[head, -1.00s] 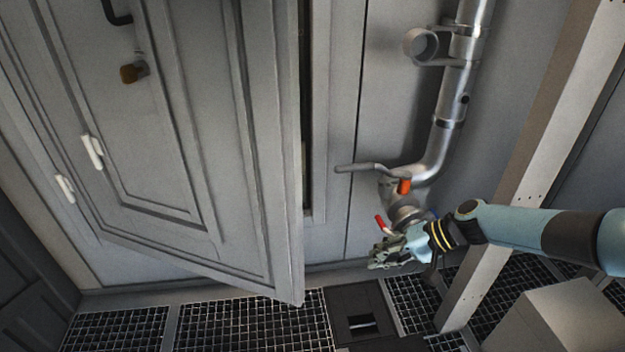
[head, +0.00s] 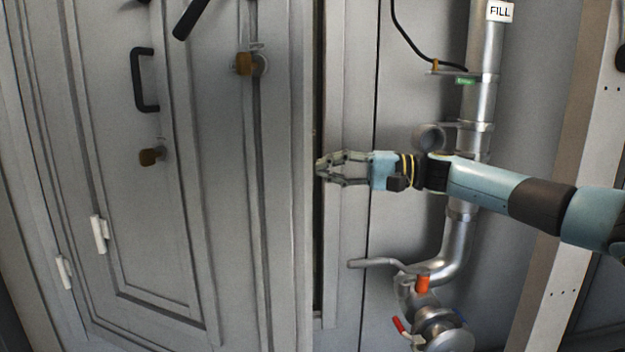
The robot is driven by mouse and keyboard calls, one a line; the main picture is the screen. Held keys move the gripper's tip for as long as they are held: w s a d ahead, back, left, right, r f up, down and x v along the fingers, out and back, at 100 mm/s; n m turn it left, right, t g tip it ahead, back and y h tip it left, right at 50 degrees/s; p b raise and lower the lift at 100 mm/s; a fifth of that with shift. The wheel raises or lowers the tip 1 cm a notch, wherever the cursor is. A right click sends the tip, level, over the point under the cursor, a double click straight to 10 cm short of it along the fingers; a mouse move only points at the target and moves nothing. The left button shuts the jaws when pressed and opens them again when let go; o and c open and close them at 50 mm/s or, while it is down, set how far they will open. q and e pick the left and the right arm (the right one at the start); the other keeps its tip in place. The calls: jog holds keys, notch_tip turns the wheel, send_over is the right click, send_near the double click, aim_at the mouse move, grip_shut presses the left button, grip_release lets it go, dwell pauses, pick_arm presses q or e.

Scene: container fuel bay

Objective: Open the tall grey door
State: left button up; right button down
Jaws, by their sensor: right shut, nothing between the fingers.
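The tall grey door (head: 280,185) fills the left half of the head view. I cannot tell whether the tips touch the door. My left gripper is not in view.
A silver fill pipe (head: 479,100) runs down the wall behind my right arm. A valve (head: 437,328) with an orange part and a red-tipped lever sits low on it. A pale upright post (head: 570,150) stands at the right.

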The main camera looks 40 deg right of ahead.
aim_at(312, 174)
jog(key=shift+s+a+p, duration=0.2)
jog(key=shift+a+p, duration=0.05)
jog(key=shift+a, duration=0.9)
jog(key=shift+s+a+p, duration=0.2)
jog(key=shift+a+p, duration=0.05)
jog(key=shift+a, duration=0.9)
